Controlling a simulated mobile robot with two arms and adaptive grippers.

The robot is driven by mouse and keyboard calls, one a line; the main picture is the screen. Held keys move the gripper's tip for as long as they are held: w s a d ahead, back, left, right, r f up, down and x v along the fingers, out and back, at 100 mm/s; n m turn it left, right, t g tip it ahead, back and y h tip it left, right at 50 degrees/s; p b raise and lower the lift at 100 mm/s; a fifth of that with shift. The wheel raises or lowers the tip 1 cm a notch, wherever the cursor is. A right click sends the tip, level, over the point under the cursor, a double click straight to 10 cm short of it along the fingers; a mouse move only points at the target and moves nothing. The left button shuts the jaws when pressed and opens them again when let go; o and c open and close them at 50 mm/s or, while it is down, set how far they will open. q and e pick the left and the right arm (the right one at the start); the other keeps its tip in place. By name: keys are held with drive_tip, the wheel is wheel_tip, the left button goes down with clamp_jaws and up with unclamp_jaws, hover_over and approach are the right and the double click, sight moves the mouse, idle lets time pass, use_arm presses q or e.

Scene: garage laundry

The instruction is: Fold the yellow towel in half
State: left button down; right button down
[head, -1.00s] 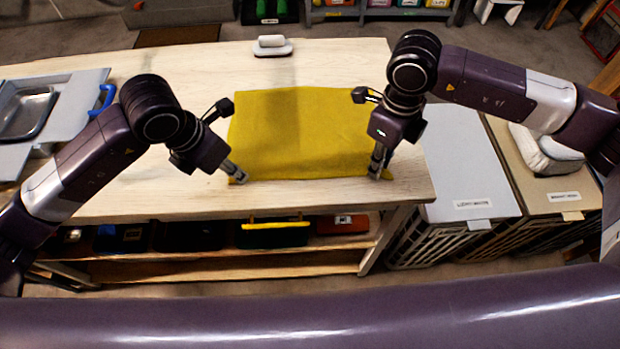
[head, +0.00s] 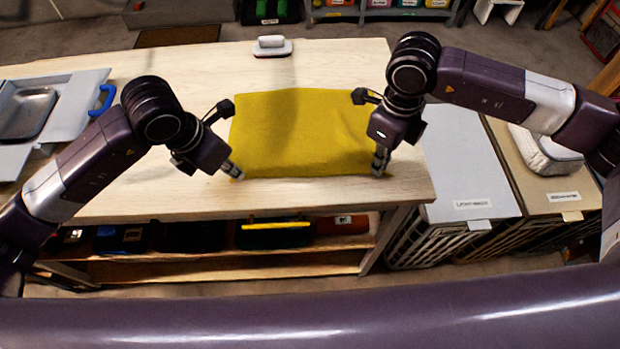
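The yellow towel (head: 298,132) lies spread out as a rough rectangle on the pale wooden table. Its near edge runs close to the table's front, and soft ripples show toward its right side. My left gripper (head: 236,173) is at the near left corner, its fingers pinched together on the towel's edge. My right gripper (head: 380,165) is at the near right corner, its fingers also closed on the cloth. The fingers partly hide both near corners.
The wooden table (head: 340,66) has bare room behind the towel. A white-handled brush (head: 271,47) stands at the back. A grey board with a metal tray (head: 27,113) and a blue handle (head: 103,100) lies at left. Lidded hampers (head: 462,165) stand right of the table.

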use_arm(q)
drive_tip(key=shift+r, duration=0.1)
use_arm(e)
drive_tip(key=shift+r, duration=0.15)
